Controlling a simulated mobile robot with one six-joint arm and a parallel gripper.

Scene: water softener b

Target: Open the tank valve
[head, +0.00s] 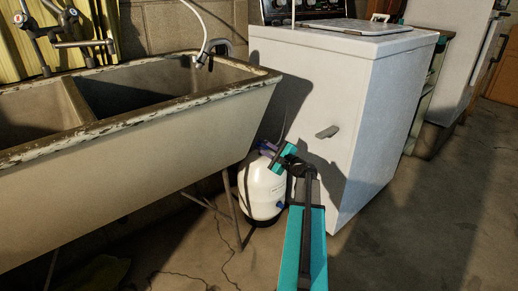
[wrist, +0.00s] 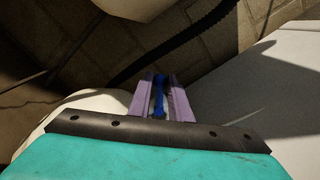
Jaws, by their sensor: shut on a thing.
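The white tank (head: 262,188) stands on the floor between the sink and the white washing machine. In the wrist view, part of the tank (wrist: 85,104) shows at the left behind my gripper. The blue tank valve (wrist: 159,97) sits between the two purple fingers of my gripper (wrist: 159,98), which are shut on it. In the head view my gripper (head: 268,149) is at the top of the tank, coming from the right. The valve's base and the tank's top are mostly hidden by my gripper.
The concrete sink (head: 190,125) overhangs the tank on the left, with thin metal legs below. The white washing machine (head: 385,120) stands close on the right. A dark hose (wrist: 180,40) passes behind the fingers.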

